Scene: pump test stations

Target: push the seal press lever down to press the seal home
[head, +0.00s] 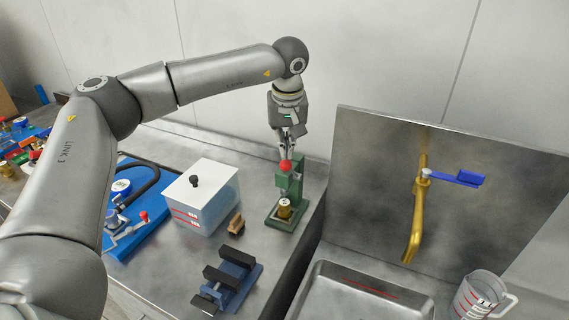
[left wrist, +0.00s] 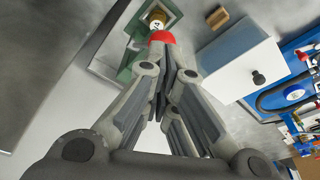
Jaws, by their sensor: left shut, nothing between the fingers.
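The green seal press (head: 292,195) stands upright near the right edge of the bench. Its lever ends in a red ball knob (head: 285,165), which also shows in the left wrist view (left wrist: 162,37). A brass part with a pale top (head: 284,209) sits on the press base under the column; it also shows in the left wrist view (left wrist: 157,18). My left gripper (head: 286,151) points down, shut and empty, with its fingertips right at the red knob. Whether they touch it, I cannot tell. The seal itself is not clearly visible. My right gripper is not in view.
A white lidded box (head: 203,196) and a small wooden block (head: 236,223) stand left of the press. A blue vise (head: 228,283) lies in front. A sink (head: 365,290) with a brass tap (head: 416,220) and a measuring jug (head: 478,297) is at right.

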